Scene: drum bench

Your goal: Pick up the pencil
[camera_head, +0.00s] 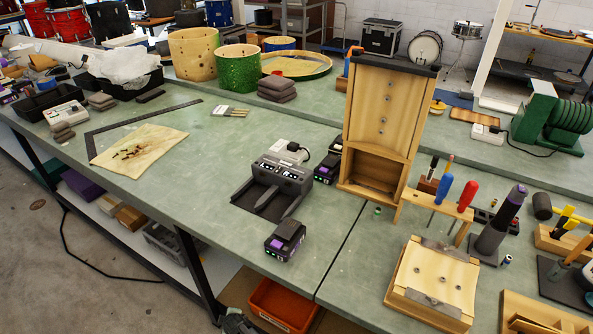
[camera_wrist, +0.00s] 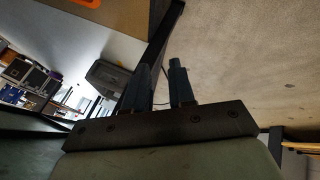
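A thin orange-yellow stick that looks like the pencil (camera_head: 449,162) stands upright in the head view, behind the wooden screwdriver rack (camera_head: 460,207). A dark marker-like item (camera_head: 433,166) stands beside it. Its lower part is hidden by the blue-handled screwdriver (camera_head: 441,190) and the rack. My gripper (camera_wrist: 163,68) shows in the wrist view with its two dark fingers apart and nothing between them. It is away from the pencil, low beside the bench. A dark piece at the bottom edge of the head view may be part of my arm.
A tall wooden cabinet (camera_head: 381,115) stands left of the pencil. A red-handled screwdriver (camera_head: 467,196) and a dark tool in a stand (camera_head: 497,230) are close on the right. A wooden clamped box (camera_head: 432,280) sits in front. The bench's left middle (camera_head: 205,165) has free room.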

